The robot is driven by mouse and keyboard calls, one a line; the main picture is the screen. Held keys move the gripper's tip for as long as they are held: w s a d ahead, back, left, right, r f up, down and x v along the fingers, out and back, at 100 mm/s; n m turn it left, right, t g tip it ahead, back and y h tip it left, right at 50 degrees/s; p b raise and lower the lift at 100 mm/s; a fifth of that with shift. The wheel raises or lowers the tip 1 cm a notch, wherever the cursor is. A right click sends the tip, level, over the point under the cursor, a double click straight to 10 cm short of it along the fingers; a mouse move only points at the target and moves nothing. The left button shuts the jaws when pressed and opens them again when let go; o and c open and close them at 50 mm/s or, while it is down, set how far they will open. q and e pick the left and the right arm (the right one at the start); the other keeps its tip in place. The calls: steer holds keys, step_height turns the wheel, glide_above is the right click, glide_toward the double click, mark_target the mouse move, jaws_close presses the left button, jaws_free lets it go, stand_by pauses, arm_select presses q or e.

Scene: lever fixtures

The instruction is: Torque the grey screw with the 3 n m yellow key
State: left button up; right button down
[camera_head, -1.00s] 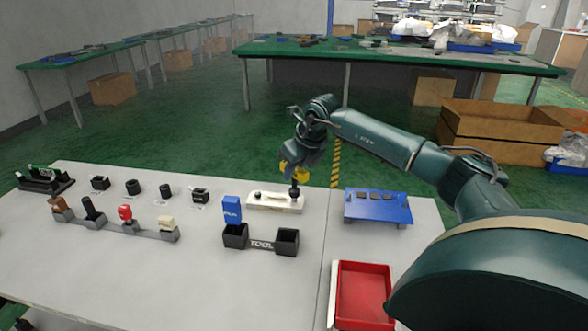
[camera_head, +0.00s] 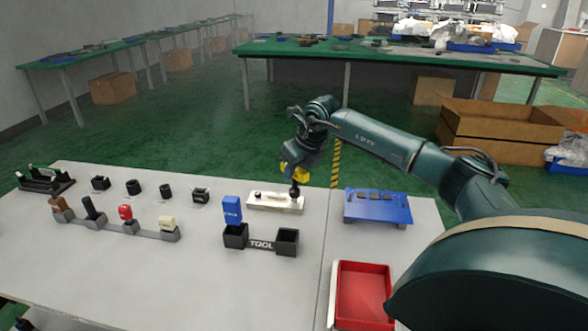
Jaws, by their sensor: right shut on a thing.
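My right gripper (camera_head: 298,168) is shut on the yellow key (camera_head: 294,174), whose body shows partly under the gripper. The key's dark shaft points down and meets a dark fitting at the right end of the white block (camera_head: 268,203). I cannot tell the grey screw apart there, as the key's tip covers that spot. A lighter piece lies along the top of the block. The blue key (camera_head: 231,209) stands upright in the left slot of the dark TOOL holder (camera_head: 262,242); the right slot is empty. My left gripper is not in view.
A blue stand (camera_head: 377,206) with several small dark pieces is right of the block. A red tray (camera_head: 364,291) lies at the front right. A grey rack (camera_head: 148,232) with several handled pieces stands at left, small dark fixtures behind it. The table's front middle is clear.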

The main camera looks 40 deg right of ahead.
steer(key=shift+f, duration=0.1)
steer(key=shift+f+b, duration=0.55)
steer(key=shift+f, duration=0.1)
